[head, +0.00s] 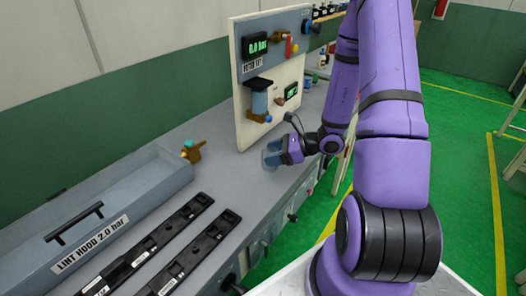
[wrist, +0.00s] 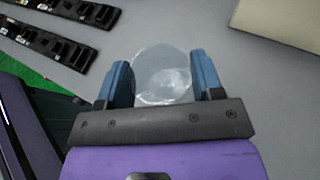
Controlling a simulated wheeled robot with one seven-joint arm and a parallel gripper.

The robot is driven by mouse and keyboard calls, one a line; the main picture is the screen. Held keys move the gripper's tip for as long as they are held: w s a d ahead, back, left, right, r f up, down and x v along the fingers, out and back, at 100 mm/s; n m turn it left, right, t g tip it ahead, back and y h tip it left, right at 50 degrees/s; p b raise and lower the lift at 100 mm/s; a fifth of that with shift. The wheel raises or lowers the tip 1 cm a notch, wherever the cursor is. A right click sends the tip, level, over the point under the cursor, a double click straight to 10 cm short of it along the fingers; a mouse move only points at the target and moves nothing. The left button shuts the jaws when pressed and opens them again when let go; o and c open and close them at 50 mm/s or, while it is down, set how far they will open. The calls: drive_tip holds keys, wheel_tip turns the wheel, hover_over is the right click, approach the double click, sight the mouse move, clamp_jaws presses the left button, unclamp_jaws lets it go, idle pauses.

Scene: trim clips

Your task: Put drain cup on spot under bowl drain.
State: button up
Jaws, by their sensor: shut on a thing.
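My gripper (head: 270,154) is at the bench's right side, below and to the right of the upright panel. In the wrist view its two blue fingers (wrist: 165,82) are shut on a clear, round drain cup (wrist: 163,72). The cup also shows faintly in the head view (head: 269,160), low over or touching the bench; I cannot tell which. I cannot make out a marked spot under the drain.
The panel (head: 244,122) stands upright on the grey bench (head: 222,165). A lint hood (head: 130,205) with a black handle and two black clip rails (head: 160,235) lie to the left. A brass fitting (head: 192,151) sits near the hood. Bench between fitting and gripper is clear.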

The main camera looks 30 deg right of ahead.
drive_tip(key=shift+s+d, duration=0.1)
drive_tip(key=shift+s, duration=0.15)
drive_tip(key=shift+w+d, duration=0.2)
drive_tip(key=shift+w, duration=0.15)
drive_tip(key=w+d, duration=0.2)
drive_tip(key=w, duration=0.2)
drive_tip(key=w+d+f, duration=0.1)
drive_tip(key=w, duration=0.4)
drive_tip(key=w+d, duration=0.2)
drive_tip(key=w, duration=0.2)
drive_tip(key=shift+w+d+f, duration=0.25)
drive_tip(key=shift+w+d, duration=0.1)
drive_tip(key=shift+w, duration=0.05)
drive_tip(key=shift+f, duration=1.8)
drive_tip(key=o, duration=1)
drive_tip(key=shift+f, duration=0.1)
